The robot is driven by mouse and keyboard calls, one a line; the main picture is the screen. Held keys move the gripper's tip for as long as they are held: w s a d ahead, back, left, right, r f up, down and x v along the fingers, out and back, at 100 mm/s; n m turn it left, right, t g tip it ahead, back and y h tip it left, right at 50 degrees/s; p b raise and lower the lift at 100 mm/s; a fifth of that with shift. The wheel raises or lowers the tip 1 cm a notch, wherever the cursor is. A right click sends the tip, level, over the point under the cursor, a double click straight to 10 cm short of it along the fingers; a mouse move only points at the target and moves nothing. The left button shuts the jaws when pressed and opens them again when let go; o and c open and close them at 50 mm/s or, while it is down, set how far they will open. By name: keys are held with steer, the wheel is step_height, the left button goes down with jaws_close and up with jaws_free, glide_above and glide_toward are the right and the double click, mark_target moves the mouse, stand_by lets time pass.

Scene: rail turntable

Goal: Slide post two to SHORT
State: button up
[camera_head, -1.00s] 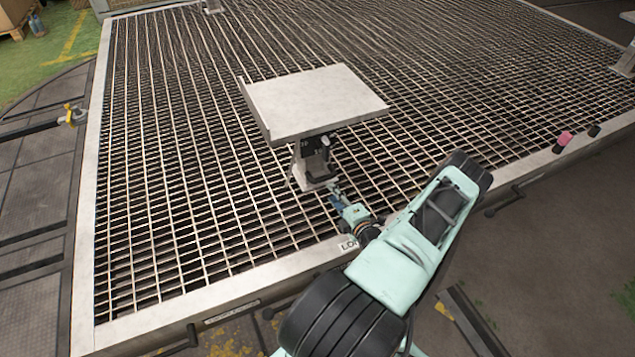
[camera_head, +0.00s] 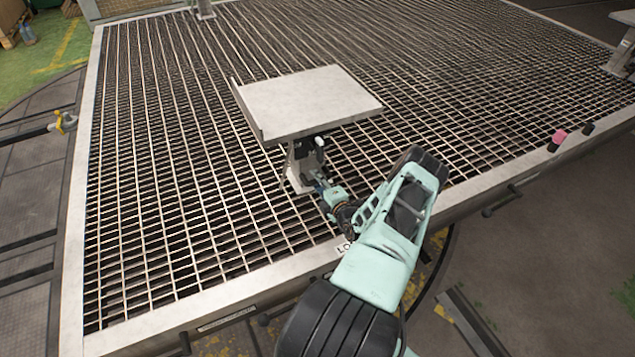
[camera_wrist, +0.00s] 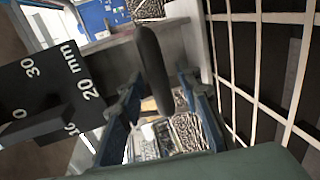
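A post (camera_head: 297,178) with a pale flat top plate (camera_head: 308,100) stands on the grating in the middle of the head view. Whether this is post two cannot be read. My gripper (camera_head: 322,188) is low beside the post's right side. In the wrist view, the blue fingers (camera_wrist: 160,88) are apart, with a dark rounded handle (camera_wrist: 152,65) between them. I see no clear grip on it. A black scale plate (camera_wrist: 68,85) marked in mm is at the left. A label beginning "LO" (camera_head: 343,249) is on the front rim, partly hidden by my arm. No SHORT label is readable.
The metal grating (camera_head: 180,200) has a pale raised rim (camera_head: 215,307). Other posts stand at the far edge (camera_head: 205,10) and far right (camera_head: 620,58). A pink-topped piece (camera_head: 558,137) is on the right rim. The grating left of the post is clear.

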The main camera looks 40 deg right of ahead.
jaws_close()
steer(key=shift+d, duration=0.1)
stand_by(0.3)
